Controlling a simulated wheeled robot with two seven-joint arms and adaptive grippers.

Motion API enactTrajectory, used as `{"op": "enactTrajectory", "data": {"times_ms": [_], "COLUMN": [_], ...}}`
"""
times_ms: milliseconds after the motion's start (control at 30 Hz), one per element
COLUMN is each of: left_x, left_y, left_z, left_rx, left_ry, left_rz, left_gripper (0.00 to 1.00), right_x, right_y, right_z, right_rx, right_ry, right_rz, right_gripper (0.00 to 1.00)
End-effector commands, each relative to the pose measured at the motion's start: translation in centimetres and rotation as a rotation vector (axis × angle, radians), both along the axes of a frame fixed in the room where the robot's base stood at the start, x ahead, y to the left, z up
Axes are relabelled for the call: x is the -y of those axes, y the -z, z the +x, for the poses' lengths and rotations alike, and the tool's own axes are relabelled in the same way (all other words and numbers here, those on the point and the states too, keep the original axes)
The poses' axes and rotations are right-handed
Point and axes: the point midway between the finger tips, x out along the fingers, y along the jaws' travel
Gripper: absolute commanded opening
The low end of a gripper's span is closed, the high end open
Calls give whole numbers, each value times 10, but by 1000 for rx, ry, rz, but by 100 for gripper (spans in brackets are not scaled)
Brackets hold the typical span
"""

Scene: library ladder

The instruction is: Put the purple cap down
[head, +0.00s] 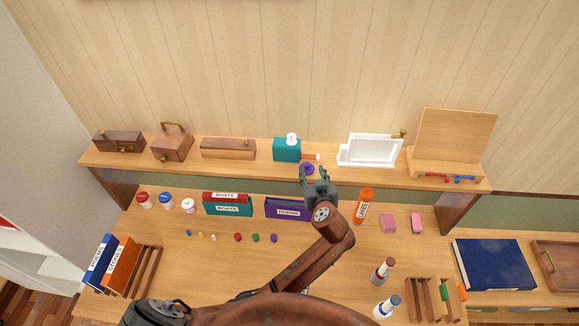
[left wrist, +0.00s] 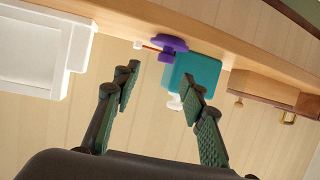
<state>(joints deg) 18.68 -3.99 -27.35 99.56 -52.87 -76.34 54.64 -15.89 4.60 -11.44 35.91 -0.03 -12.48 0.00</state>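The purple cap (head: 307,169) is on the upper wooden shelf, just beyond my left gripper (head: 317,182) and in front of the teal box (head: 286,150). In the left wrist view the purple cap (left wrist: 170,45) shows as a flat disc with a small knob, its disc against the shelf surface. My left gripper (left wrist: 160,80) is open there, its two green-padded fingers wide apart with nothing between them. The cap lies beyond the fingertips, apart from both. The teal box (left wrist: 193,72) with its white knob is right behind it. My right gripper is not in view.
A small orange-and-white piece (head: 311,156) lies close to the cap. A white frame (head: 370,150) stands to the right, a wooden box (head: 228,147) to the left. On the desk below are book boxes, an orange bottle (head: 363,206) and several small coloured pieces.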

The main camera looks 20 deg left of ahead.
Motion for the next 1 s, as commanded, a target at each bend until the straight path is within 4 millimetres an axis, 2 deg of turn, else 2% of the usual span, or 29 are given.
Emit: {"op": "enactTrajectory", "data": {"times_ms": [200,333,467,600,733,867,1000], "left_x": [-12,-22,-34,-39,-40,-40,-40], "left_y": [7,12,20,28,31,32,32], "left_z": [18,28,42,55,58,58,58], "left_rx": [-2,-3,-2,-1,-1,-1,-1], "left_ry": [-3,-7,-8,-6,-6,-6,-6], "left_rz": [5,7,7,4,1,1,1], "left_gripper": [39,39,39,39,39,39,31], "right_x": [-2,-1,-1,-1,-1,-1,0], "right_y": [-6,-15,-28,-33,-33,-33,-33], "right_z": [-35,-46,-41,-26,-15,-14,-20], "right_rx": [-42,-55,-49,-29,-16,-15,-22], "right_ry": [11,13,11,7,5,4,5], "right_rz": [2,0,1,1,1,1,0], "right_gripper": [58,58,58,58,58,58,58]}}
